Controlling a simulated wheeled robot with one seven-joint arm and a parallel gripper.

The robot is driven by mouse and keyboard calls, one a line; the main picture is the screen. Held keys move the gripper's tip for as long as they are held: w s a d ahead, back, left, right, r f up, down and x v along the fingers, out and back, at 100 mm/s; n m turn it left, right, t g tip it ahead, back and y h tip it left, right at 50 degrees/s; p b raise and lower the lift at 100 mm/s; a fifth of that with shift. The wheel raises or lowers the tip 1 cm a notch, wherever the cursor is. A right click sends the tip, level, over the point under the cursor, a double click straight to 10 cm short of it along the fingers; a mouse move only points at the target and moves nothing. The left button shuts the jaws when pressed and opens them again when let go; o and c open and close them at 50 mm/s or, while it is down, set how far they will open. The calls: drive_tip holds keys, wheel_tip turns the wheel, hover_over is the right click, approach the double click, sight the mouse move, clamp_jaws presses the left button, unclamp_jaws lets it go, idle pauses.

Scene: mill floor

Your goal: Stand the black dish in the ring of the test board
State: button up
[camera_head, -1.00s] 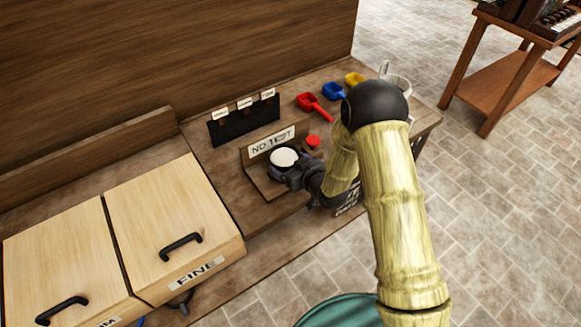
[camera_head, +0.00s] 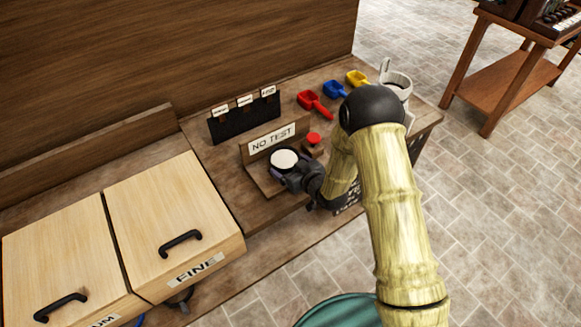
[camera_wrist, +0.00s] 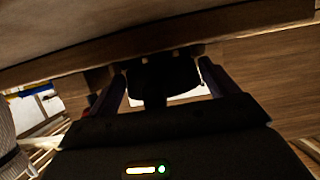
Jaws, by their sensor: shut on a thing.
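The black dish (camera_head: 272,167), with a round white fill on top, is over the wooden base of the test board (camera_head: 256,177), in front of its NO TEST sign. My gripper (camera_head: 285,171) is shut on the dish from the right-hand front side. In the wrist view my gripper's two fingers (camera_wrist: 163,88) flank a dark shape that looks like the dish (camera_wrist: 170,75). The ring is hidden under the dish and gripper, so I cannot tell whether the dish rests in it or hangs just above.
A red button (camera_head: 314,138) sits right of the sign. A black rack with labelled cards (camera_head: 245,119) stands behind. Red (camera_head: 315,103), blue (camera_head: 335,90) and yellow (camera_head: 357,78) scoops and a white jug (camera_head: 396,82) lie farther right. Wooden bins (camera_head: 170,220) stand left.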

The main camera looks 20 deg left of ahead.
drive_tip(key=o, duration=0.9)
drive_tip(key=shift+s+d+f, duration=0.1)
drive_tip(key=shift+d+f, duration=0.1)
drive_tip(key=shift+f, duration=0.25)
drive_tip(key=shift+c, duration=0.2)
drive_tip(key=shift+o, duration=0.4)
drive_tip(key=shift+f, duration=0.1)
drive_tip(key=shift+s, duration=0.1)
drive_tip(key=shift+a+r+g+p, duration=0.2)
drive_tip(key=shift+r+g+p, duration=0.1)
drive_tip(key=shift+r+p, duration=0.45)
drive_tip(key=b+v, duration=0.2)
drive_tip(key=v, duration=1)
